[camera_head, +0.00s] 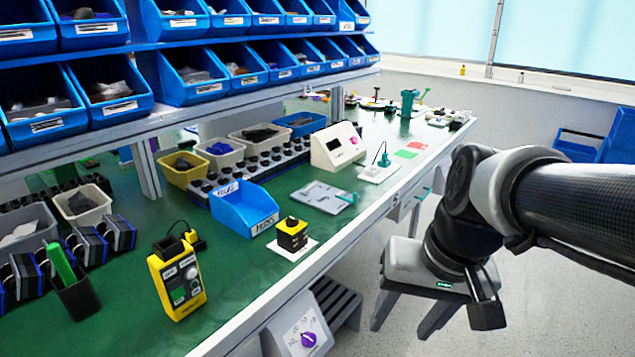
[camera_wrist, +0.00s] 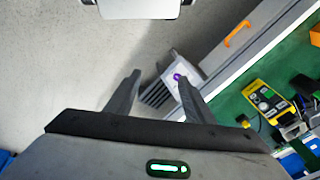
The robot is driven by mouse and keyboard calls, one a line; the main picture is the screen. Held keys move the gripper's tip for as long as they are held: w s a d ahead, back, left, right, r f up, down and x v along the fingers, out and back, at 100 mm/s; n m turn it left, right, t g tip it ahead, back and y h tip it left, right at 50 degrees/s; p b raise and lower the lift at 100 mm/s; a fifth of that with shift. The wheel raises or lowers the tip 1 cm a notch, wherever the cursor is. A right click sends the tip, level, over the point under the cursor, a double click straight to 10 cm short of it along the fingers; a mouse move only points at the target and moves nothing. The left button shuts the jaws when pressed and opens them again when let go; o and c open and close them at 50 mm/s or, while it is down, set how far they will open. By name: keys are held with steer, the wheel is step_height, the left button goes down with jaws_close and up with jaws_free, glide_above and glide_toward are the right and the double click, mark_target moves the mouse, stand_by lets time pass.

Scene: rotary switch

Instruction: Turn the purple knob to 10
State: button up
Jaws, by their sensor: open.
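The purple knob (camera_head: 308,339) sits on a white dial panel (camera_head: 294,331) with small printed marks, on a box below the bench's front edge. I cannot read for sure which mark it points to. My gripper (camera_head: 402,328) hangs in front of the bench, to the right of the knob and apart from it. Its two grey fingers are spread and empty. In the wrist view the knob (camera_wrist: 178,78) shows small, just beside the right finger and beyond it; my gripper (camera_wrist: 155,63) does not touch it.
The green bench top (camera_head: 130,300) has a light front edge close to the knob box. A grey slatted part (camera_head: 340,310) is beside the box. A yellow meter (camera_head: 177,277) and a blue bin (camera_head: 243,207) stand on the bench. The floor (camera_head: 560,270) to the right is clear.

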steer(key=w+a+f+m+g+y, duration=0.1)
steer(key=w+f+m+g+y, duration=0.35)
steer(key=f, duration=0.35)
steer(key=m+t+y, duration=0.9)
steer(key=m+t, duration=0.3)
steer(key=m, duration=0.5)
glide_toward(312, 341)
steer(key=shift+g, duration=0.25)
steer(key=b+x, duration=0.2)
steer(key=x, duration=0.5)
steer(key=shift+w+a+r+b, duration=0.1)
steer(key=shift+w+a+b, duration=0.05)
steer(key=shift+w+b, duration=0.2)
steer(key=c, duration=1)
